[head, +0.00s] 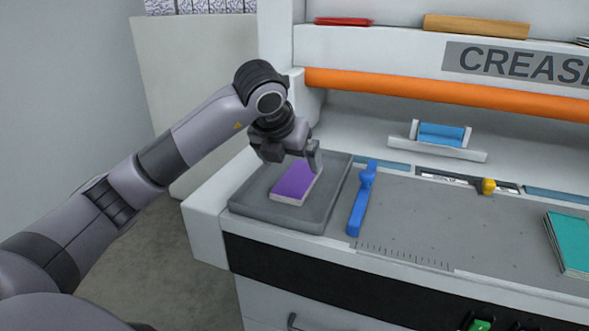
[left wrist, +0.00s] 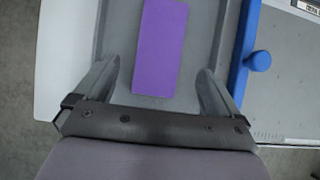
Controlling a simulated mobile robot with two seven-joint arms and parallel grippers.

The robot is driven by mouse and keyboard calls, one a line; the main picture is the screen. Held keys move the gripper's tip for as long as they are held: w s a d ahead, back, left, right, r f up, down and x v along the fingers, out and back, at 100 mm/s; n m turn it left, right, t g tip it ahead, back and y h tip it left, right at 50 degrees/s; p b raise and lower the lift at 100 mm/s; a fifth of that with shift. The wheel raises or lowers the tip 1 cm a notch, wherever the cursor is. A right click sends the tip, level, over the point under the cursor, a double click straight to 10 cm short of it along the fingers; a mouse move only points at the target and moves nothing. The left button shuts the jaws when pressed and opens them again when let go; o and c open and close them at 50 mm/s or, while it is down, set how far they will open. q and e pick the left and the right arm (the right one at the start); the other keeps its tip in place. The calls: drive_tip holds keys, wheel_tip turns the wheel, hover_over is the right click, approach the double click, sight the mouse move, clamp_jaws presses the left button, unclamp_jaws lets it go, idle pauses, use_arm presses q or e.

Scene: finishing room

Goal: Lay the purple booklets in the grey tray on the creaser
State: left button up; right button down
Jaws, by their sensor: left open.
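A purple booklet (head: 296,182) lies flat in the grey tray (head: 245,202) at the left end of the creaser. It also shows in the left wrist view (left wrist: 161,50), lying in the tray (left wrist: 207,42). My left gripper (head: 290,160) is open just above the far end of the booklet. In the left wrist view its two fingers (left wrist: 158,85) stand apart on either side of the booklet, clear of it. My right gripper is not in view.
A blue guide (head: 360,205) stands right of the tray. A teal booklet (head: 570,243) lies at the bed's right edge. An orange roller (head: 440,91) runs along the back. A yellow knob (head: 488,186) sits on the scale. The grey bed (head: 440,225) between is clear.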

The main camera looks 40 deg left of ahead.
use_arm(q)
drive_tip(key=v, duration=0.5)
drive_tip(key=shift+s+r, duration=0.15)
drive_tip(key=shift+r, duration=0.1)
